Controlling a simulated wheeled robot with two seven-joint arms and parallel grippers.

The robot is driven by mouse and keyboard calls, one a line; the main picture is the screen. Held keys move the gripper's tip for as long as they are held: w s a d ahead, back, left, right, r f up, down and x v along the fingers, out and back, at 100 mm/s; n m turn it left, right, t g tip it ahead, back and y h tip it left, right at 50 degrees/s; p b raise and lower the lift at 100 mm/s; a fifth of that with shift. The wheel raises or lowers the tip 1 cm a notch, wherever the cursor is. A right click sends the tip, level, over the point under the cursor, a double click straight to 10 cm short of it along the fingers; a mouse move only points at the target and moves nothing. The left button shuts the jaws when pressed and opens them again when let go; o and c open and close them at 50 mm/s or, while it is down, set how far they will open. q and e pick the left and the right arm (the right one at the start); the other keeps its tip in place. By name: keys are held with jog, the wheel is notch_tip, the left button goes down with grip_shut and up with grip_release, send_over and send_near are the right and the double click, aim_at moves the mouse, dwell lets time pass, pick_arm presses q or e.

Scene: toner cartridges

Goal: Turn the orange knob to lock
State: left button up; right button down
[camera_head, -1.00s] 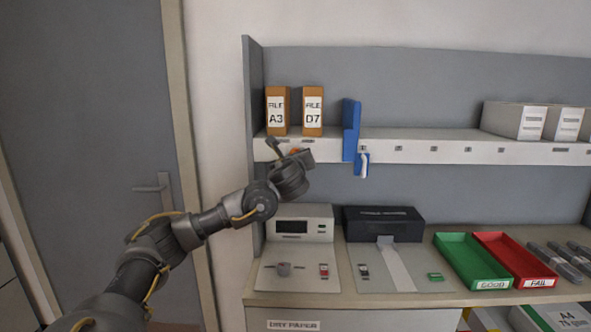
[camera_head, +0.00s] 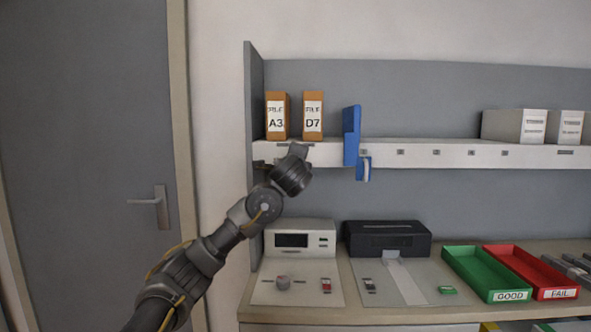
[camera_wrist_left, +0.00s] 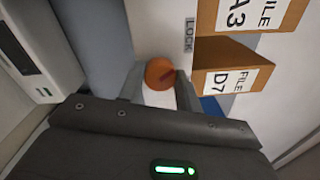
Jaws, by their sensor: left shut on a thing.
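The orange knob (camera_wrist_left: 158,73) shows in the wrist view, round, with a darker reddish mark on its right side. A grey label reading LOCK (camera_wrist_left: 189,34) is on the white panel just beside it. My left gripper (camera_wrist_left: 158,86) has a finger on either side of the knob and is shut on it. In the head view the left gripper (camera_head: 287,157) is at the white shelf edge below the two file boxes, and the knob is hidden behind it there. My right gripper is not in view.
File boxes A3 (camera_head: 276,117) and D7 (camera_head: 313,117) stand on the shelf just above the gripper. A blue bracket (camera_head: 351,135) juts out to the right. Below are a white device (camera_head: 300,239), a black printer (camera_head: 386,239), and green (camera_head: 485,275) and red (camera_head: 530,273) trays.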

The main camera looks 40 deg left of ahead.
pick_arm(q)
jog(key=shift+n+b, duration=0.55)
jog(key=shift+n, duration=0.35)
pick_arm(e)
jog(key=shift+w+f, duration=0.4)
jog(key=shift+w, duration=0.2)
pick_arm(q)
jog(key=o, duration=1)
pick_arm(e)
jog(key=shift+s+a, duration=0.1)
